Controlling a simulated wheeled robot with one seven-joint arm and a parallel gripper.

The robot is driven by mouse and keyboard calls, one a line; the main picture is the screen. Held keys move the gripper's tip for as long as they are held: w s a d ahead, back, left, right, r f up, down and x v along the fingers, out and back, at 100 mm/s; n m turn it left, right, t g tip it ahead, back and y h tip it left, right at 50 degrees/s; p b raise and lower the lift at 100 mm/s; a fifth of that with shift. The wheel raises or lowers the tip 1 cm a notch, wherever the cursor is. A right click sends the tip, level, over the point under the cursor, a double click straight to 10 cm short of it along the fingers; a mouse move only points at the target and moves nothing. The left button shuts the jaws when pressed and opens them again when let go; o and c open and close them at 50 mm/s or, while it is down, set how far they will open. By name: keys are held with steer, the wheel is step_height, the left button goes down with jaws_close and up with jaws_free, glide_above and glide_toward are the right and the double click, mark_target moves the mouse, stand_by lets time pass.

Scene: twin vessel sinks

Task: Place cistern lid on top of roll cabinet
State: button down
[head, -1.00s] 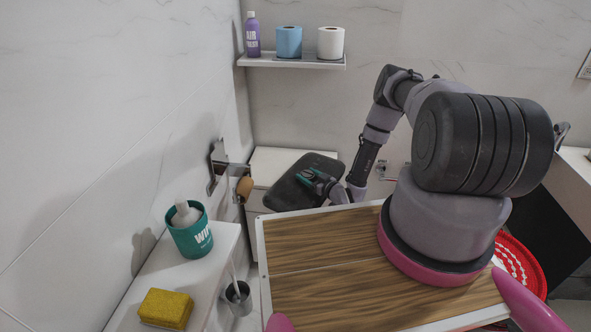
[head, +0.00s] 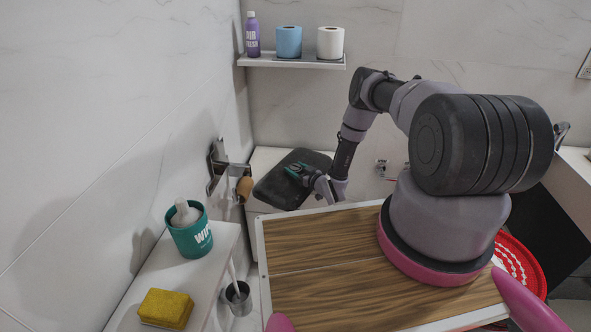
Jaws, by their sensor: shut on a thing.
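The cistern lid is a dark grey slab with rounded corners (head: 277,191), at the middle back of the head view. My gripper (head: 299,172), with green fingers, is shut on the lid at its upper right part. The lid looks slightly tilted and covers much of a white boxy unit (head: 264,156) at the back wall. I cannot tell whether it touches that unit. A white cabinet (head: 222,240) stands along the left wall, bearing a teal wipes tub (head: 190,232) and a yellow sponge (head: 166,308). I cannot tell for sure which white unit is the roll cabinet.
A metal wall holder with a brown roll (head: 244,187) juts out just left of the lid. A wall shelf (head: 290,60) above holds a purple bottle, a blue roll and a white roll. A metal brush pot (head: 238,296) stands beside the left cabinet. A red-and-white round item (head: 519,262) is at right.

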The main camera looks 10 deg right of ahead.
steer(key=shift+f, duration=0.1)
jaws_free()
steer(key=v, duration=1.2)
stand_by(0.3)
